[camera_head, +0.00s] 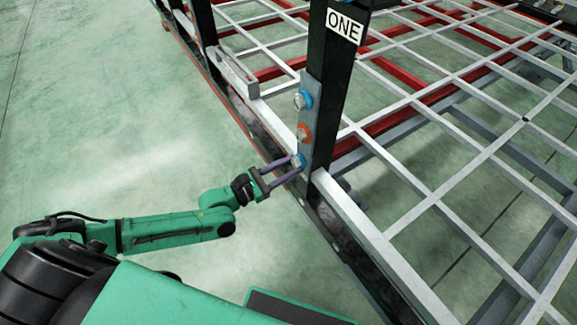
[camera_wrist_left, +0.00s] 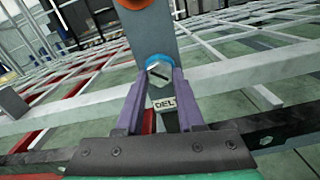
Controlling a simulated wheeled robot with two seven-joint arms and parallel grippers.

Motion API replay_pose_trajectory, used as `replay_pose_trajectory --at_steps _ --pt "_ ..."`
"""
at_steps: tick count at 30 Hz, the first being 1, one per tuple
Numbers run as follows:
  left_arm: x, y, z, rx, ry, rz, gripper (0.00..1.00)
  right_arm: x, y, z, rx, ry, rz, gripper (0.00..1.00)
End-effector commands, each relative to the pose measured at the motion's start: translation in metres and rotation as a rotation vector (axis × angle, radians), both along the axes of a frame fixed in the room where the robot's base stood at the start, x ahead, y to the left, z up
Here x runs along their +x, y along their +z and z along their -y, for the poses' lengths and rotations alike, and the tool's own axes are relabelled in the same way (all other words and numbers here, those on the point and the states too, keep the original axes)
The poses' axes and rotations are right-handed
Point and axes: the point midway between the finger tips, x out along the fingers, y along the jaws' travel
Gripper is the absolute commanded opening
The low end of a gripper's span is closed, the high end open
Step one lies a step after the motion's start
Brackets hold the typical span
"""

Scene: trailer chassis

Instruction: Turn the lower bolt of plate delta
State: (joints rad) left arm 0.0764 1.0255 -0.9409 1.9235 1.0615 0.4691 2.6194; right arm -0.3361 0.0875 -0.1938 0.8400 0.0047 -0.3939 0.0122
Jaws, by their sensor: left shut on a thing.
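Plate delta (camera_head: 309,116) is a grey plate fixed to a black post of the chassis. It carries a top bolt with a blue ring (camera_head: 302,99), a middle bolt with an orange ring (camera_head: 303,133) and a lower bolt (camera_head: 298,160) with a blue ring. In the left wrist view the lower bolt (camera_wrist_left: 159,72) is a hex head with a dark slot mark, above a label (camera_wrist_left: 164,104) reading "DEL", partly hidden. My left gripper (camera_head: 294,166) has its purple fingers on either side of the lower bolt, shut on it. My right gripper is not in view.
The black post bears a "ONE" sign (camera_head: 344,27). A pale grid frame (camera_head: 430,190) with red beams spreads to the right. A grey bracket (camera_head: 234,72) stands on the rail at the left. The green floor (camera_head: 120,130) to the left is clear.

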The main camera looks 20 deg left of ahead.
Motion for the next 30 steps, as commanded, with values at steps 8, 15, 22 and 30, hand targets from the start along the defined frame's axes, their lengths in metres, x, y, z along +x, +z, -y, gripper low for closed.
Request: replay_pose_trajectory --at_steps 8,15,22,30 --pt "0.002 0.004 0.001 -0.004 0.0 0.009 0.68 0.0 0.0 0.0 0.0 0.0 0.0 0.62" --pt "0.001 0.002 0.0 0.0 0.0 0.005 0.68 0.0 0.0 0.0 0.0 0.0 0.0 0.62" --pt "-0.002 0.001 -0.002 0.002 0.001 0.003 0.68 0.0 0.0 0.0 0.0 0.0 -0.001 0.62" --pt "-0.039 -0.001 -0.033 0.007 -0.001 -0.001 0.68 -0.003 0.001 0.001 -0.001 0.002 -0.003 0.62"
